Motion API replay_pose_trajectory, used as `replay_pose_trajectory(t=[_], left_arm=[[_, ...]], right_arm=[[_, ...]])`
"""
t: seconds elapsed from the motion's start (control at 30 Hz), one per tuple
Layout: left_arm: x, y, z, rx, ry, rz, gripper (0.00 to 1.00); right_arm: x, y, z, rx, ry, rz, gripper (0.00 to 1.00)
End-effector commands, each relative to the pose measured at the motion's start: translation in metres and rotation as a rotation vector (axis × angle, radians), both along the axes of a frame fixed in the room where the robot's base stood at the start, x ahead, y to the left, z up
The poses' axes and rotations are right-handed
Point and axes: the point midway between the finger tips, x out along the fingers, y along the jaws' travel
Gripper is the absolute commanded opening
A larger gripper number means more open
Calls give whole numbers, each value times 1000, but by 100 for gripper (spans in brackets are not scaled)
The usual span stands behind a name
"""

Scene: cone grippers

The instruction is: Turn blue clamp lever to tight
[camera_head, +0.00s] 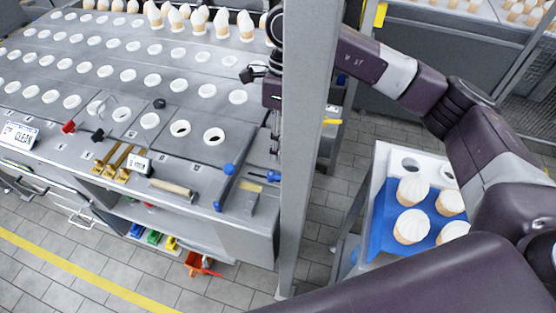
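A blue clamp lever (223,188) with rounded blue ends stands at the front right of the grey worktable (190,172). Another small blue part (273,176) shows to its right, near the table's corner. My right arm comes in from the right and passes behind a grey post. My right gripper (275,140) points down above the table's right edge, behind and to the right of the lever, apart from it. The post partly hides it, and its fingers are too small to tell open from shut. My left gripper is out of view.
The tall grey post (308,150) stands between the table and a blue tray (424,218) with several cones. Many cones stand at the back.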

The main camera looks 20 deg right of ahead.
Motion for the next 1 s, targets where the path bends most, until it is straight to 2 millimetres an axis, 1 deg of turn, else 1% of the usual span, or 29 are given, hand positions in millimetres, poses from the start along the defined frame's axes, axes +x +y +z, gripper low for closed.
replay_pose_trajectory(t=[0.03,0.1,0.2,0.3,0.43,0.87,1.0], left_arm=[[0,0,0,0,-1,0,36],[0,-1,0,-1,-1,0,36],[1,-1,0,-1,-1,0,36],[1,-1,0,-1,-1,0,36],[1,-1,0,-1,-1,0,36],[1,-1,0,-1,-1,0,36],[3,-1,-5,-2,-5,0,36]], right_arm=[[2,-1,11,0,-3,0,27],[4,-2,23,1,-3,1,27],[6,-4,36,0,-1,0,27],[7,-5,44,0,0,1,27],[7,-5,47,0,1,1,27],[7,-5,47,1,1,1,27],[13,-2,51,62,-16,16,27]])
